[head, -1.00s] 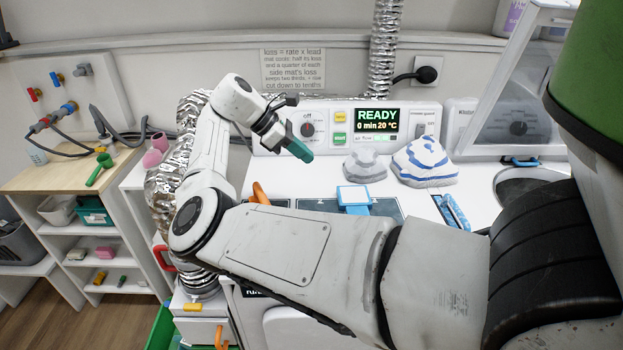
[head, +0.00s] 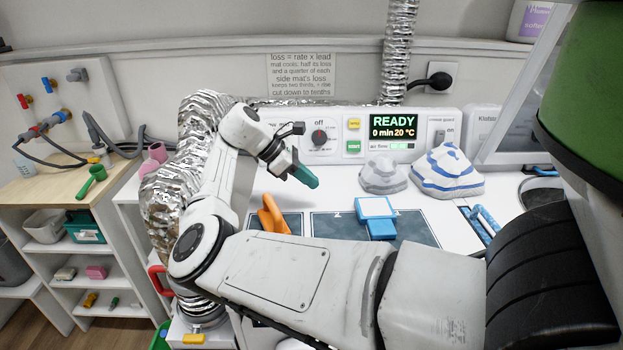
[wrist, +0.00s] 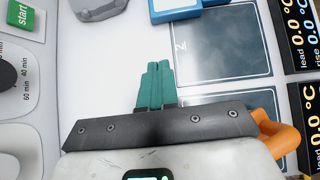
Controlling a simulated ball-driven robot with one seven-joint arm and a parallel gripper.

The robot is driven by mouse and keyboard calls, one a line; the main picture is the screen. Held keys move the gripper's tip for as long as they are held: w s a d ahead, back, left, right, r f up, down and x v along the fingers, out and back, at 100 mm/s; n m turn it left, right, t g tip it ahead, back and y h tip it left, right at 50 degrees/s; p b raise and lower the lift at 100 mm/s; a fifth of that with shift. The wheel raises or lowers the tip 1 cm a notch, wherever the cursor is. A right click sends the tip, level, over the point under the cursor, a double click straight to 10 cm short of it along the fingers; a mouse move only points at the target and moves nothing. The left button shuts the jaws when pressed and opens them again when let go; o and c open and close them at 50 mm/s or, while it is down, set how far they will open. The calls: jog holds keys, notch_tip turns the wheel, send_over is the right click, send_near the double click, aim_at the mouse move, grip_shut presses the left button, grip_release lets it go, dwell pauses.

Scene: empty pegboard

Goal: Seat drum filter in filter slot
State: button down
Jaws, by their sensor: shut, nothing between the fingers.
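A blue-framed piece with a pale flat face (head: 375,207), which looks like the drum filter, rests on the dark mat, its blue block end towards me. Its blue edge also shows at the top of the wrist view (wrist: 175,13). A narrow dark slot (head: 468,212) at the right of the white top has a blue bar-like part (head: 486,221) beside or in it; I cannot tell which, nor whether this is the filter slot. My gripper (head: 306,178), with teal fingers, is shut and empty above the white top, left of the blue-framed piece. Its fingers are together in the wrist view (wrist: 155,90).
A control panel (head: 365,133) reading READY stands behind. A grey lump (head: 383,176) and a blue-striped folded cloth (head: 445,172) lie before it. An orange object (head: 272,215) is on the left mat. A foil duct (head: 175,195) and shelves (head: 85,235) stand left.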

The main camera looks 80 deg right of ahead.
aim_at(355, 203)
jog(key=x, duration=0.7)
jog(key=shift+r+p, duration=0.1)
jog(key=shift+p, duration=0.2)
jog(key=s, duration=0.1)
jog(key=s+d, duration=0.1)
jog(key=s, duration=0.1)
jog(key=shift+p, duration=0.35)
jog(key=shift+s+d, duration=0.15)
jog(key=shift+s, duration=0.35)
